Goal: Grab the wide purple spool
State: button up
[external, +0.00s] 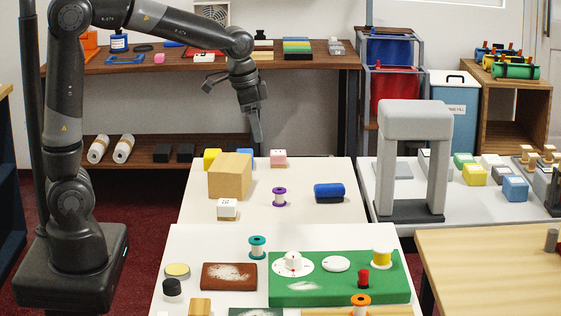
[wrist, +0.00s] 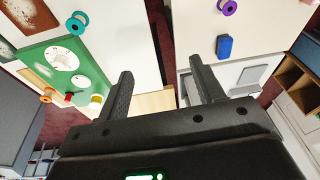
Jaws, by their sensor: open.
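The purple spool also shows in the wrist view (wrist: 229,7), near the top edge. My gripper (external: 257,138) hangs in the air above and behind the far white table, clear of the spool. Its two fingers are spread apart in the wrist view (wrist: 160,88), with nothing between them.
A teal spool (external: 257,247) and green board (external: 340,284) are on the nearer table. A grey arch (external: 415,120) stands to the right.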

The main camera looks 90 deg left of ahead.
jog(key=w+a+f, duration=0.2)
jog(key=a+f, duration=0.3)
jog(key=a, duration=0.2)
jog(key=w+a+f+g, duration=0.1)
jog(key=w+a+f, duration=0.1)
jog(key=a+f, duration=0.4)
jog(key=w+a+f+g, duration=0.1)
jog(key=w+a+f, duration=0.1)
jog(key=a+f, duration=0.3)
jog(key=shift+w+a+f+n+h, duration=0.1)
jog(key=shift+w+a+n+h, duration=0.1)
jog(key=shift+a, duration=0.65)
jog(key=shift+w+a+f+n+h, duration=0.1)
jog(key=shift+w+a+n+h, duration=0.1)
jog(key=shift+a, duration=0.6)
send_over(280, 189)
jog(key=f, duration=0.4)
jog(key=shift+w+a+f, duration=0.1)
jog(key=shift+w+f, duration=0.15)
jog(key=shift+f, duration=0.1)
jog(key=f, duration=0.4)
jog(key=shift+s+d+f, duration=0.2)
jog(key=shift+s+f, duration=0.15)
jog(key=shift+f, duration=0.55)
jog(key=shift+c, duration=0.4)
jog(key=c, duration=1)
